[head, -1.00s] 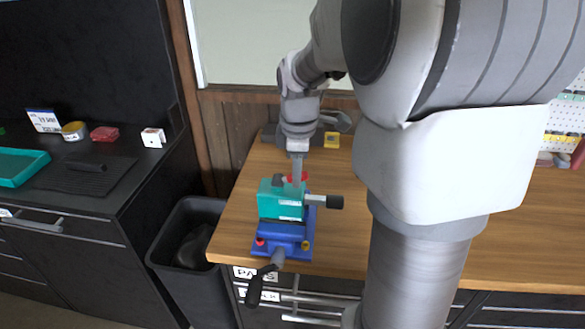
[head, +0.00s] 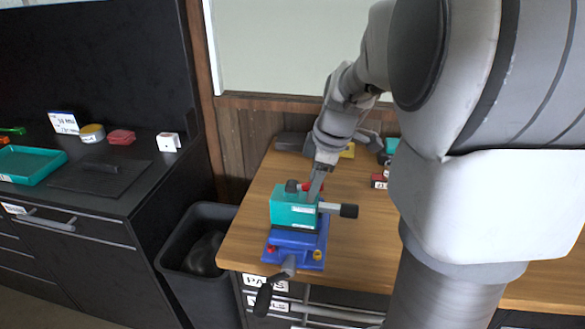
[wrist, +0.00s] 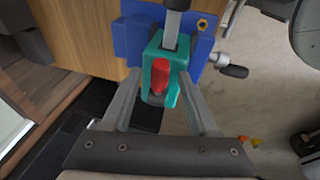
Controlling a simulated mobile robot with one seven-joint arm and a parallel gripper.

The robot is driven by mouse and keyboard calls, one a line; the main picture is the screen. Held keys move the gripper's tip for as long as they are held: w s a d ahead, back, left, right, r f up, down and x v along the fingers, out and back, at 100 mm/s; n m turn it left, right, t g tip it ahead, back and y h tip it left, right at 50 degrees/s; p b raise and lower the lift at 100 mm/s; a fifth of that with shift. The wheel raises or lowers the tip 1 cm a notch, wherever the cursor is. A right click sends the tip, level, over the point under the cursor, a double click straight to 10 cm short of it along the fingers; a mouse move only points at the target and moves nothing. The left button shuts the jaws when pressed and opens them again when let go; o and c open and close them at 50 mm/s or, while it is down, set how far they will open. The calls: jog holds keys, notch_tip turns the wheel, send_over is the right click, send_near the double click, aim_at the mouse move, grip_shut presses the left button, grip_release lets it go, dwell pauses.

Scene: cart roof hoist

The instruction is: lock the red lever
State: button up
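The red lever (wrist: 160,76) sits in a slot of a teal block (wrist: 154,57), seen from above in the wrist view. In the head view the teal block (head: 292,208) stands on a blue base (head: 297,245) at the bench's near left corner, and only a bit of red shows beside my fingers. My gripper (wrist: 160,80) is open, with one finger on each side of the lever and the block's near end. I cannot tell whether either finger touches them. In the head view my gripper (head: 315,190) slants down to the block's rear.
A black-tipped side handle (head: 347,210) sticks out right of the block, and a crank (head: 264,298) hangs over the bench edge. A dark bin (head: 195,255) stands left of the bench. Small items lie behind on the wooden top (head: 355,265), whose middle is clear.

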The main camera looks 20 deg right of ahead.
jog(key=v, duration=1.7)
jog(key=shift+s+r+p, duration=0.2)
jog(key=shift+p, duration=0.25)
jog(key=shift+d, duration=0.1)
